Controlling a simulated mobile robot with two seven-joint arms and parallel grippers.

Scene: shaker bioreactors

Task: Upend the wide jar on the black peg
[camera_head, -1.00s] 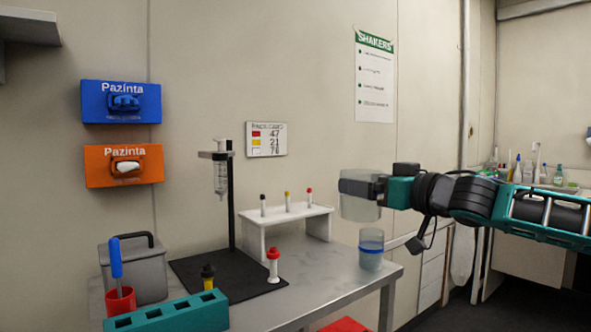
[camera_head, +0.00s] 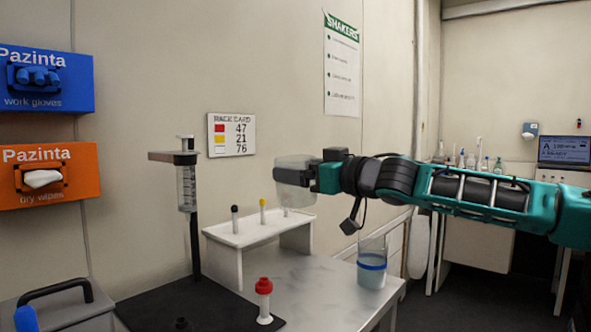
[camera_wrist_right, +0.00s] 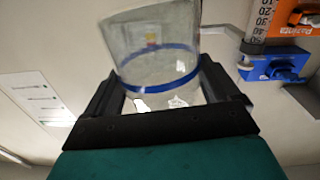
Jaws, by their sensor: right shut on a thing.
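My right gripper (camera_head: 312,177) is shut on a wide clear jar (camera_head: 294,193) in the head view. The jar hangs in the air above the right end of a white peg rack (camera_head: 222,238). It also shows in the right wrist view (camera_wrist_right: 150,45), with a blue band around it between the fingers (camera_wrist_right: 165,98). I cannot tell which end of the jar is its mouth. The black peg (camera_head: 235,219) stands at the left of the rack, with the yellow peg (camera_head: 263,212) beside it. The red peg is behind the jar and hard to make out. My left gripper is not in view.
Another clear jar with a blue band (camera_head: 372,262) stands at the table's right edge. A red-topped white piece (camera_head: 264,298) stands in front of the rack. A syringe stand (camera_head: 194,230) rises on a black mat (camera_head: 150,308) to the left.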

